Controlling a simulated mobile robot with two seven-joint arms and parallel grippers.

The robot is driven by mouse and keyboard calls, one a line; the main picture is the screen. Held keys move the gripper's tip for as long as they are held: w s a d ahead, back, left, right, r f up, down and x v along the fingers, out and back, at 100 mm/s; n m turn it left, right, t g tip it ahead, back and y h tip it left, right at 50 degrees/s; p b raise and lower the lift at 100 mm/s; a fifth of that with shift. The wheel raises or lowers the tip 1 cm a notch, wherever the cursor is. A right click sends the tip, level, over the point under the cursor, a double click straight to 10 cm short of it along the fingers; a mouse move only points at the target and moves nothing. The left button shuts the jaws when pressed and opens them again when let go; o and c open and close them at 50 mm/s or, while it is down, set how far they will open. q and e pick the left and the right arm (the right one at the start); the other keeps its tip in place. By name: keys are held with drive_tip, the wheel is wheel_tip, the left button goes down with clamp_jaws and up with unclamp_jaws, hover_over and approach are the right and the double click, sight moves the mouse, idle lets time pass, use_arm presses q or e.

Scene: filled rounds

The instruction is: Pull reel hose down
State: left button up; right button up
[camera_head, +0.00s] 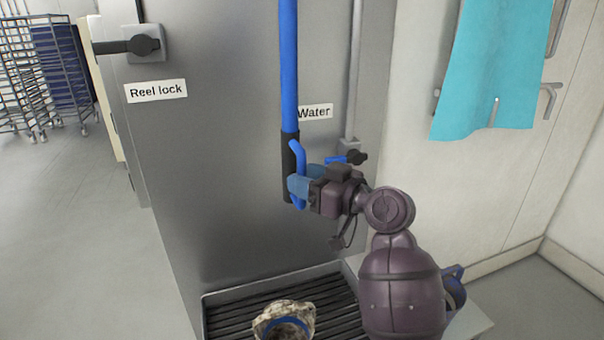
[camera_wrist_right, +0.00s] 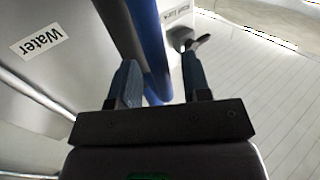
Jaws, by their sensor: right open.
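The blue reel hose (camera_head: 289,70) hangs straight down in front of the grey steel panel. Its lower end has a black grip (camera_head: 287,165) and a blue lever (camera_head: 299,155). My right gripper (camera_head: 298,187) is at this lower end, its fingers partly over the lever. In the right wrist view the two fingers (camera_wrist_right: 163,85) stand apart, open. A blue part of the hose end (camera_wrist_right: 155,60) shows between and beyond them. Whether the fingers touch it, I cannot tell. My left gripper is not in view.
A "Reel lock" label (camera_head: 156,91) sits below a black lever (camera_head: 130,45) on the panel. A "Water" label (camera_head: 314,111) is behind the hose, near a blue-handled valve (camera_head: 349,158). Below is a slatted drain tray (camera_head: 233,310) with a dirty pot (camera_head: 284,318). A turquoise cloth (camera_head: 492,70) hangs right.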

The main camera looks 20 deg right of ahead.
drive_tip(key=shift+w+a, duration=0.35)
drive_tip(key=shift+w, duration=0.1)
clamp_jaws()
